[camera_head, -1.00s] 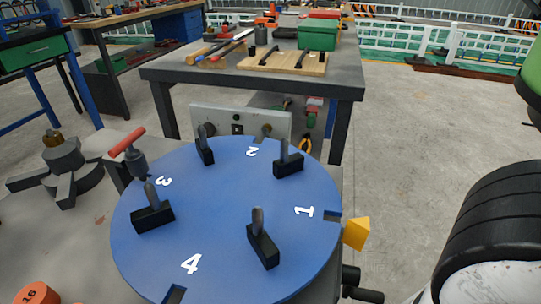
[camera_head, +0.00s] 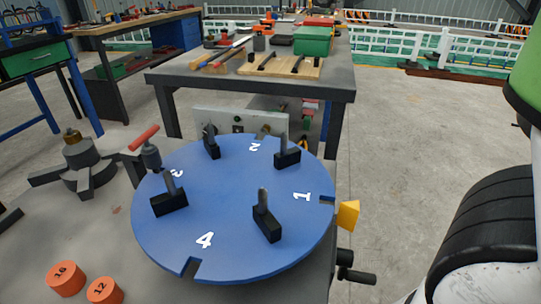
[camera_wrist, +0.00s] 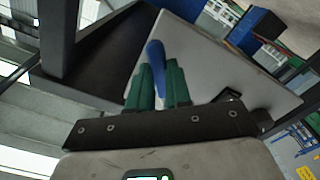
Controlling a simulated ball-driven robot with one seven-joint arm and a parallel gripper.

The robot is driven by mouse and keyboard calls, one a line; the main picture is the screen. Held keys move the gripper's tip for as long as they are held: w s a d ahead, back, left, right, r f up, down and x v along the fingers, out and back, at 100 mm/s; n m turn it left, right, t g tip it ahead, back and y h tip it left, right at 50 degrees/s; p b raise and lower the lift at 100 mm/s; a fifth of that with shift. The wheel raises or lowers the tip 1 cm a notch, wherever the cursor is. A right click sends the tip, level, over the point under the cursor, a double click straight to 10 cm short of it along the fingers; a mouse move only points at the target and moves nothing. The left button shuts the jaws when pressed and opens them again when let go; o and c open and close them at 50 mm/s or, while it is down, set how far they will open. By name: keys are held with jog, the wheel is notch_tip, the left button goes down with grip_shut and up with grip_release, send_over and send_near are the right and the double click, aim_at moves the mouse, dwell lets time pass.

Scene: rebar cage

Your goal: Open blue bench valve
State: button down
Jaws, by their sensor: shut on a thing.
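In the wrist view, my gripper (camera_wrist: 160,72) has two green fingers closed around a blue handle (camera_wrist: 155,52). The handle's rounded end stands out beyond the fingertips. It looks like the blue valve's lever, but the valve body is hidden. A pale flat panel (camera_wrist: 225,75) lies just behind and right of the fingers. In the head view neither my gripper nor a clear blue valve handle shows.
A blue round disc (camera_head: 225,215) with numbers and upright levers fills the near bench. A yellow block (camera_head: 348,213) and dark crank (camera_head: 357,274) stick out at its right. A workbench (camera_head: 205,78) stands behind; open floor (camera_head: 395,150) lies right.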

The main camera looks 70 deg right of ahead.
jog(key=shift+s+r+n+p, duration=0.25)
jog(key=shift+n+p, duration=0.15)
jog(key=shift+n, duration=0.25)
jog(key=shift+s+r+n+p, duration=0.25)
jog(key=shift+n+p, duration=0.1)
jog(key=shift+n, duration=0.3)
jog(key=c, duration=1)
grip_release()
jog(key=shift+c, duration=0.2)
